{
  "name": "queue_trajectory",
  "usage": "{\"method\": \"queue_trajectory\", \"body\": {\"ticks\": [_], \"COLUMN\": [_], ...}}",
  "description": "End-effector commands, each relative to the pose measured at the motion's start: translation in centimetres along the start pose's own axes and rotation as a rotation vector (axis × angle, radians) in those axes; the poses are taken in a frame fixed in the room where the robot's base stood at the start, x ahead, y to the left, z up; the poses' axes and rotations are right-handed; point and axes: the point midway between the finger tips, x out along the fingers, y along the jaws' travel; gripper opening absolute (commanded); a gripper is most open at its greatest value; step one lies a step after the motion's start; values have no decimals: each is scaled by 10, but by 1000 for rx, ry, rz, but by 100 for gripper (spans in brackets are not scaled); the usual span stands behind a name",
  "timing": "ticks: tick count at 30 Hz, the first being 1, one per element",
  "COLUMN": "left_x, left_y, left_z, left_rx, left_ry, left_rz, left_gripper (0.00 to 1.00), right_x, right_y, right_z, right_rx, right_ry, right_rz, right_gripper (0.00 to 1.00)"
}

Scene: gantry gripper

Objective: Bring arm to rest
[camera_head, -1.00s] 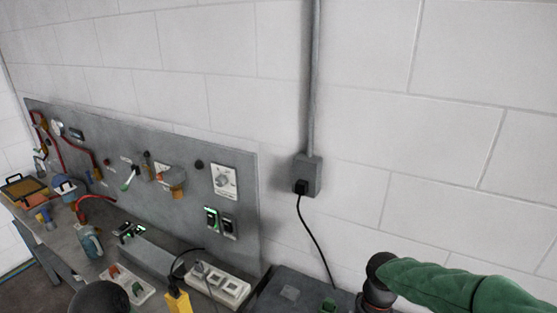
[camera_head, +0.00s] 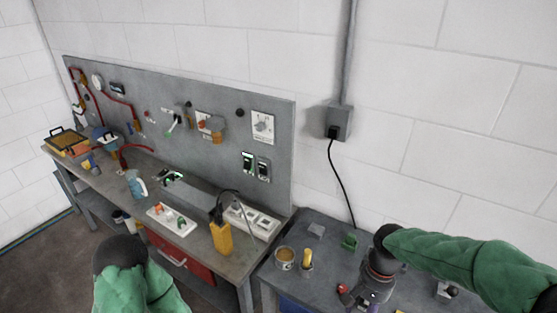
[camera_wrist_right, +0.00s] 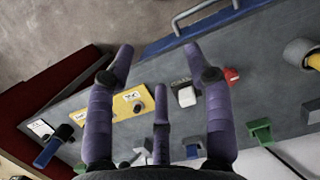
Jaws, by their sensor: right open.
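My right arm in its green sleeve (camera_head: 455,260) reaches in from the right in the head view, bent down at a dark joint over the right-hand table. The hand end (camera_head: 374,290) hangs above that table's surface. In the right wrist view my right gripper (camera_wrist_right: 158,72) has its purple fingers spread apart with nothing between them. My left arm's green sleeve (camera_head: 135,285) shows at the bottom left of the head view, in front of the workbench. My left gripper is out of view.
The grey workbench (camera_head: 215,262) carries a yellow tool (camera_head: 221,238), a white socket strip (camera_head: 252,222) and a blue bottle (camera_head: 136,184). A tool panel (camera_head: 215,95) stands behind it. The right table (camera_head: 325,262) holds a tin (camera_head: 285,258) and small parts. A cable (camera_head: 343,180) hangs from the wall.

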Motion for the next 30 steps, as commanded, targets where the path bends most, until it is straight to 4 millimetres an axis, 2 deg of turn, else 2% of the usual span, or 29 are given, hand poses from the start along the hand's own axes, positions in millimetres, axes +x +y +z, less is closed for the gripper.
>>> {"method": "queue_trajectory", "body": {"ticks": [11, 14, 20, 24, 30], "left_x": [0, 0, 0, 0, 0], "left_y": [0, 0, 0, 0, 0], "left_z": [0, 0, 0, 0, 0], "left_rx": [0, 0, 0, 0, 0], "left_ry": [0, 0, 0, 0, 0], "left_rz": [0, 0, 0, 0, 0], "left_gripper": [53, 53, 53, 53, 53], "right_x": [64, 91, 163, 207, 260], "right_y": [-19, -26, -39, -43, -42], "right_z": [-8, -8, -2, 8, 27], "right_rx": [-68, -91, -143, -165, -187], "right_ry": [-15, -19, -15, 1, 31], "right_rz": [-69, -98, -174, -218, -257], "right_gripper": [53, 53, 53, 53, 53]}}
